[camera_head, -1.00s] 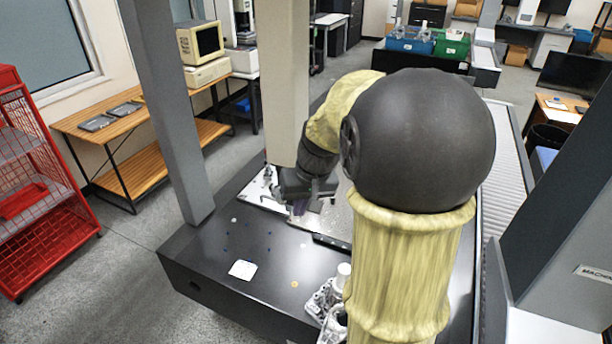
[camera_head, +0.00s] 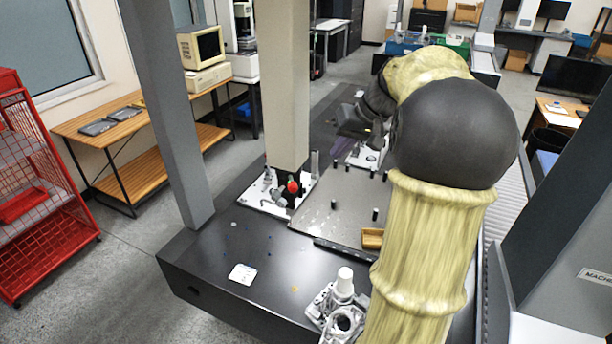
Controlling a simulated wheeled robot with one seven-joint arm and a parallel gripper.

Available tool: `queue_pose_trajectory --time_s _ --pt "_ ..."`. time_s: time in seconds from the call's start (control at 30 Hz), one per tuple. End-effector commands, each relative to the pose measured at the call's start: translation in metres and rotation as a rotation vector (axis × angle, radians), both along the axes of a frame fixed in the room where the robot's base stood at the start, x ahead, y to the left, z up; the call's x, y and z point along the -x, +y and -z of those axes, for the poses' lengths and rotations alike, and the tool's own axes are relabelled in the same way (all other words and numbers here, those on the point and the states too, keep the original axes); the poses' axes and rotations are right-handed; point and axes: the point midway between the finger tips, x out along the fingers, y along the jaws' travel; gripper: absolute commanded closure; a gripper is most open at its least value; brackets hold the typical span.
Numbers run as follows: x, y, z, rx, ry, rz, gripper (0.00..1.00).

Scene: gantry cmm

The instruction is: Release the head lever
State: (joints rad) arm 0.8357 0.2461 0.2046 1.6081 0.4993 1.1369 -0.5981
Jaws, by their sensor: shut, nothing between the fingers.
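A red knob (camera_head: 293,187) on a small dark mount shows beside the lower end of the pale vertical column (camera_head: 284,110); it may belong to the head lever, but its latch state is too small to tell. The knob and nearby grey fittings stand over a white plate (camera_head: 253,201) at the left of the machine bed. My gripper (camera_head: 347,140) is up and to the right of the knob, clear of it, shut and empty. Its fingertips are small and partly blurred against the bed. My own yellow-sleeved arm hides the right side of the bed.
The dark bed (camera_head: 215,240) has free room at its front left. A metal casting (camera_head: 338,308) stands at its front edge. Several short black pegs and a wooden block (camera_head: 372,238) are on the grey plate (camera_head: 325,215). A grey post (camera_head: 165,120) rises at left.

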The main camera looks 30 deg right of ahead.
Motion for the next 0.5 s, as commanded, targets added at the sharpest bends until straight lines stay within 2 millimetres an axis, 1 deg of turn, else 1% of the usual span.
queue_pose_trajectory --time_s 0.17,0.5 --pt "-0.011 0.008 0.022 -0.004 0.004 -0.002 1.0" --pt "-0.037 0.025 0.073 -0.004 0.004 -0.002 1.0"
